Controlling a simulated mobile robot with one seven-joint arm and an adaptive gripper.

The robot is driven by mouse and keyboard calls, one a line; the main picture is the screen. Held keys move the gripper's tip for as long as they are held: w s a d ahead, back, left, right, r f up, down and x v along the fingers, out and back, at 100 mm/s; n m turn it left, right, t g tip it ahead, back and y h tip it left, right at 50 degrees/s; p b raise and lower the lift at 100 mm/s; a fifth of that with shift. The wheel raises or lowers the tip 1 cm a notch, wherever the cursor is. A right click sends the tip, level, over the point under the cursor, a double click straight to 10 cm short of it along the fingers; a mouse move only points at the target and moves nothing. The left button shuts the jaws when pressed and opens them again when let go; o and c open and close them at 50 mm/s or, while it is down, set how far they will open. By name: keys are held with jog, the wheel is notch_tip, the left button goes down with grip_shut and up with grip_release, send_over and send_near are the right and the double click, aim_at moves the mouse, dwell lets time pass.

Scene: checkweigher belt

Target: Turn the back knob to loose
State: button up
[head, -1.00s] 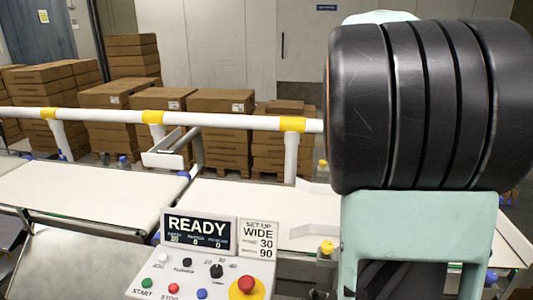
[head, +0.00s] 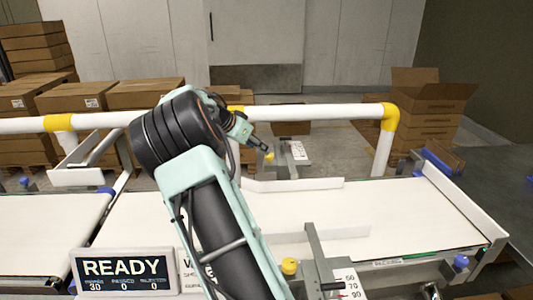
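The back knob (head: 269,157) is yellow and sits beyond the far side of the belt, beside a small white scale plate (head: 299,151). My gripper (head: 259,147) reaches over the belt from the left, its tip close to the back knob. I cannot tell whether it touches the knob, and the fingers are too small to judge as open or shut. A second yellow knob, the front one (head: 289,266), stands at the near side of the belt beside a scale marked 50, 70 and 90.
A white rail (head: 310,112) with yellow joints runs behind the belt (head: 400,208). White guides (head: 295,185) stand along the belt. A READY display (head: 124,268) is at the lower left, with my arm partly covering the panel beside it. Cardboard boxes (head: 433,98) stand behind the rail.

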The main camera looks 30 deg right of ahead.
aim_at(267, 156)
jog(key=x, duration=0.7)
jog(key=shift+w+d+f, duration=0.15)
jog(key=shift+d+f, duration=0.05)
jog(key=shift+f, duration=0.05)
jog(key=shift+c, duration=0.6)
grip_shut()
